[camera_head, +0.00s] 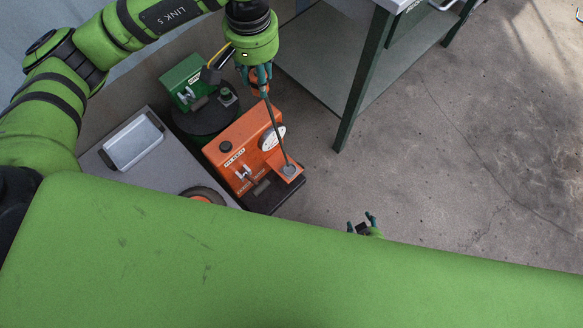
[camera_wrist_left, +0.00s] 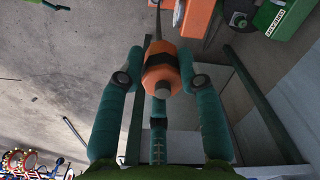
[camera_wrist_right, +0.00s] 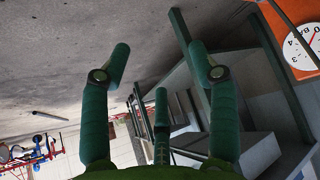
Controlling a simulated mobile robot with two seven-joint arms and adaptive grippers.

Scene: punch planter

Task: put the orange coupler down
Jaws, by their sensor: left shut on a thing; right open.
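The orange coupler (camera_wrist_left: 160,76) with a black band is between the teal fingers of my left gripper (camera_head: 258,75), which is shut on it. In the head view it shows as a small orange piece below the fingers, held above the floor. A thin dark hose (camera_head: 275,131) runs from the coupler down to a round grey fitting (camera_head: 289,170) on the orange machine (camera_head: 242,149). My right gripper (camera_head: 363,226) is open and empty, low over the floor, mostly hidden by my green arm in the head view. Its spread fingers show in the right wrist view.
A green machine (camera_head: 183,78) stands beyond the orange one, near a round black stand (camera_head: 205,118). A silver tray (camera_head: 134,143) lies on a grey surface (camera_head: 97,165) at left. A green-legged table (camera_head: 364,75) stands at top right. The concrete floor right of the machines is clear.

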